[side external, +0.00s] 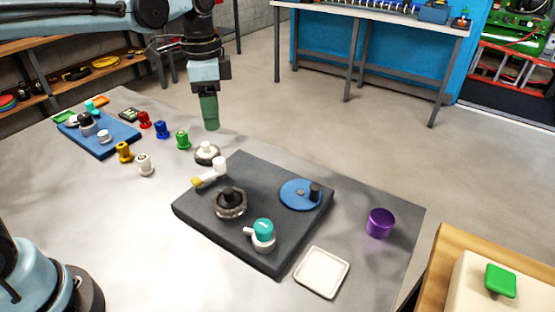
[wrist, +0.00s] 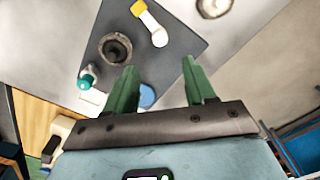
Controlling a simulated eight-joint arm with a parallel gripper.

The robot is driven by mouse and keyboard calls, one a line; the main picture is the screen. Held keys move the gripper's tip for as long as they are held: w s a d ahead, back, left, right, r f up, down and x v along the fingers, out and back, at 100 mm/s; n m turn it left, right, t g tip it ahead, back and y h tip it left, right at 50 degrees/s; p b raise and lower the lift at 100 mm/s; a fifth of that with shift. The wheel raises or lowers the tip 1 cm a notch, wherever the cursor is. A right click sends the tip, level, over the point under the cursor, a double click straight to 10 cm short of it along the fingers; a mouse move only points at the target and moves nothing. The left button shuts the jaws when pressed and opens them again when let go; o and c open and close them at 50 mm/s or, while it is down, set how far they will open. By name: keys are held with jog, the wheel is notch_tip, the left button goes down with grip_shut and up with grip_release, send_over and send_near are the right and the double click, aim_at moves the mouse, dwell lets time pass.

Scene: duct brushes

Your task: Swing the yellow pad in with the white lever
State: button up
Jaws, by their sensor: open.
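The white lever (side external: 210,173) sits on the dark board (side external: 262,176), with an upright white knob (side external: 219,163) at one end and the yellow pad (side external: 196,181) at the other. In the wrist view the lever (wrist: 149,22) lies beyond my fingertips, with its yellow pad (wrist: 138,8) at the top edge and its knob (wrist: 160,38) nearer the fingers. My gripper (side external: 211,127) has green fingers pointing down. It hangs empty, above and behind the lever in the side view, apart from it. In the wrist view the fingers (wrist: 159,64) are spread wide.
The board also bears a black knob on a ribbed base (side external: 230,203), a teal-capped piece (side external: 263,232) and a blue disc (side external: 297,195) with a dark peg. A round white-topped piece (side external: 207,152) stands close behind the board. A white tray (side external: 321,272) and purple cup (side external: 380,223) lie right.

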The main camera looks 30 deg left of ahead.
aim_at(219, 160)
notch_tip(219, 160, down, 12)
jog(key=shift+r, duration=0.25)
dwell(0.3)
grip_shut()
